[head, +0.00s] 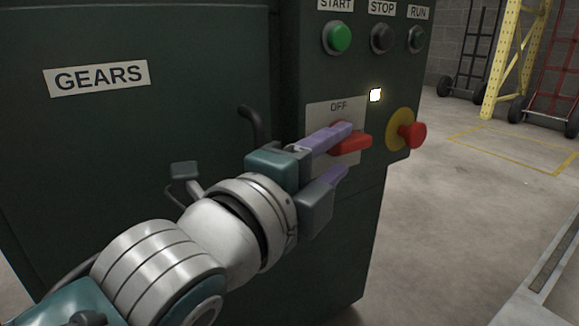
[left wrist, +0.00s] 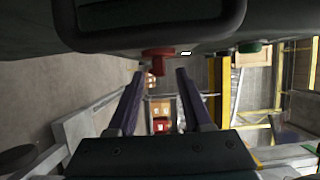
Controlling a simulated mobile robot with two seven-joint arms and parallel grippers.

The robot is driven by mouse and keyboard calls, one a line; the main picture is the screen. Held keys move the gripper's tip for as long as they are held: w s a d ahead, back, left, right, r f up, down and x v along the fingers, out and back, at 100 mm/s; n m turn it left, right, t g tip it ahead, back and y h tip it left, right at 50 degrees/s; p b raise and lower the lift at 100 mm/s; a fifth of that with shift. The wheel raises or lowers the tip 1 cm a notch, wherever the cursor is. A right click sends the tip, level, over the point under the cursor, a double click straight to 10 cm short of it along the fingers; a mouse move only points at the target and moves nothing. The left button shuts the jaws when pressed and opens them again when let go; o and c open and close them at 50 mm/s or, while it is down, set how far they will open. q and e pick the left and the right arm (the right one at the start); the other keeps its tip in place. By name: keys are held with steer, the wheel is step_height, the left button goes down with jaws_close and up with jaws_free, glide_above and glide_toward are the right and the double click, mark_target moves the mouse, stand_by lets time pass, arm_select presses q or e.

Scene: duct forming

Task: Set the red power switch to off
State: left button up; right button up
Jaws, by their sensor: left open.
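The red power switch (head: 352,143) sits on a light plate (head: 345,106) marked OFF at its top. Its red handle shows just right of the upper finger, which hides part of it. Its exact setting is hard to tell. My left gripper (head: 348,150) is open at the switch, with one purple finger above and across the handle and the other below it. Whether a finger touches it is unclear. In the left wrist view, a red part (left wrist: 157,58) shows at the gap between the open fingertips. My right gripper is not in view.
A red mushroom button (head: 412,134) on a yellow ring is close right of the switch. A lit white indicator (head: 376,95) is above. Green start (head: 338,38) and dark stop (head: 381,39) buttons are higher. A dark bent handle (head: 252,124) sticks out left of the plate.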

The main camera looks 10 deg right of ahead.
mark_target(347, 142)
arm_select(q)
steer(key=shift+b+x, duration=0.75)
steer(key=shift+x, duration=0.75)
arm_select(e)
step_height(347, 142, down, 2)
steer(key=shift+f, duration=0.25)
arm_select(q)
steer(key=shift+c, duration=0.3)
jaws_close()
